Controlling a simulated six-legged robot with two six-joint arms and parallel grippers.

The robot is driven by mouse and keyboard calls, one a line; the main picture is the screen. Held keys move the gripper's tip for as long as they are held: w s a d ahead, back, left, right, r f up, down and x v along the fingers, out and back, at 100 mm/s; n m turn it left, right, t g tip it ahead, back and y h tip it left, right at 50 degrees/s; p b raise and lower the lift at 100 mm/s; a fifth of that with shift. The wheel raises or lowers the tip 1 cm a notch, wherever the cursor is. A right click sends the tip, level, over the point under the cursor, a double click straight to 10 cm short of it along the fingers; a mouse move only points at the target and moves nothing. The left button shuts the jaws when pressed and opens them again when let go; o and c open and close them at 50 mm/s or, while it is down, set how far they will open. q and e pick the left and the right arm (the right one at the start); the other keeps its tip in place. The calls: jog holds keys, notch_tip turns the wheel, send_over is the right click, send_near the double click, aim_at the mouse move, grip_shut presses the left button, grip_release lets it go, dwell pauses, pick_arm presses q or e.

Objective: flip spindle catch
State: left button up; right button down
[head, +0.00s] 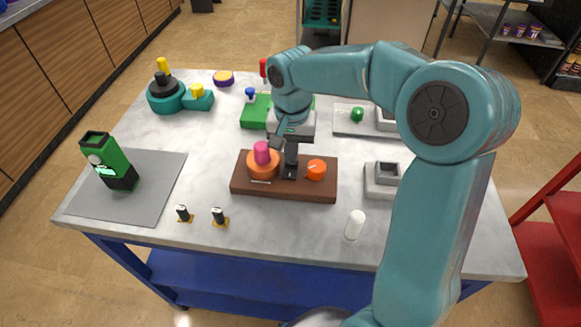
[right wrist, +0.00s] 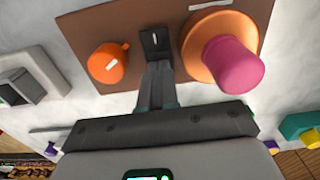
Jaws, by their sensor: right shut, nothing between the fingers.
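A brown board (head: 315,190) lies mid-table. It bears an orange disc (head: 263,170) with a magenta cylinder (head: 261,152) on top, and an orange knob (head: 316,169) with a white mark. In the right wrist view a small black slotted plate (right wrist: 155,42) sits between the orange disc (right wrist: 200,45) and the orange knob (right wrist: 108,64). Which part is the spindle catch, I cannot tell for sure. My right gripper (head: 289,173) points down at the black plate, fingers shut and empty. In the right wrist view its fingertips (right wrist: 157,68) are close to the plate; contact is unclear. My left gripper is out of view.
A green-and-black device (head: 110,162) stands on a grey mat (head: 155,190) at left. Two small black pegs (head: 218,215) and a white cylinder (head: 355,224) stand near the front edge. A grey block (head: 382,180) is right of the board. A teal pump-like unit (head: 167,98) stands at back left.

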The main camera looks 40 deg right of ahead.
jog(key=shift+f, duration=0.4)
jog(key=shift+r, duration=0.1)
jog(key=shift+r+p, duration=2.7)
jog(key=shift+r, duration=0.75)
